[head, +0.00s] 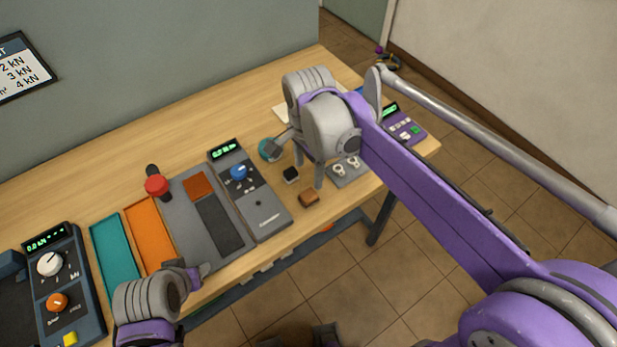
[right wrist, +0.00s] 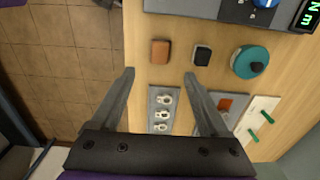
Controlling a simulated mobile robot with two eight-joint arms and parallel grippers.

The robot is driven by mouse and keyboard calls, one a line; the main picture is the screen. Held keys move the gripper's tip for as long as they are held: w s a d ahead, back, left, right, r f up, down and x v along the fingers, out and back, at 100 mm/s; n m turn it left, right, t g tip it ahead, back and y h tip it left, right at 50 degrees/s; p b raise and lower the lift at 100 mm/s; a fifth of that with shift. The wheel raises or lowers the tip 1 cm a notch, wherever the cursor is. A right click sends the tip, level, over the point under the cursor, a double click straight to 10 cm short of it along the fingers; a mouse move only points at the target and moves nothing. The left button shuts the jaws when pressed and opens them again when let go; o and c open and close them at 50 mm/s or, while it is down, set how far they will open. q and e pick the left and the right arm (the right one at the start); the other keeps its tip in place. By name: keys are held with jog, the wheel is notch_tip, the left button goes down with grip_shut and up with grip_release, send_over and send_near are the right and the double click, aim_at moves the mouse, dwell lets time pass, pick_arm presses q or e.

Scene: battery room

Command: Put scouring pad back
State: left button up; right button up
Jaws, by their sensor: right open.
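A small brown block (head: 309,198), which looks like the scouring pad, lies on the wooden table near its front edge. It also shows in the right wrist view (right wrist: 160,51), just beyond the fingertips. My right gripper (head: 308,172) is above the table close to the block, fingers pointing down. In the right wrist view the gripper (right wrist: 159,75) is open and empty, its fingers apart. A grey board (head: 184,213) to the left carries a rust-brown square and a dark strip. My left gripper (head: 196,271) shows partly at the lower left; its fingers are not clear.
A small black block (right wrist: 202,55) and a teal round thing (right wrist: 250,62) lie beside the brown block. A grey plate with white fittings (right wrist: 162,110) is near my right fingers. A control box (head: 262,213), red knob (head: 157,186), orange tray (head: 149,232) and teal tray (head: 115,250) stand left.

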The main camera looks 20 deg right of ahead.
jog(key=s+d+f+n+t, duration=0.2)
jog(key=s+d+f+n, duration=0.1)
jog(key=s+n, duration=0.4)
jog(key=s+d+f+n+t, duration=0.3)
jog(key=s+f+n, duration=0.1)
jog(key=s+n, duration=0.3)
jog(key=shift+d+f, duration=0.2)
jog(key=shift+d, duration=0.15)
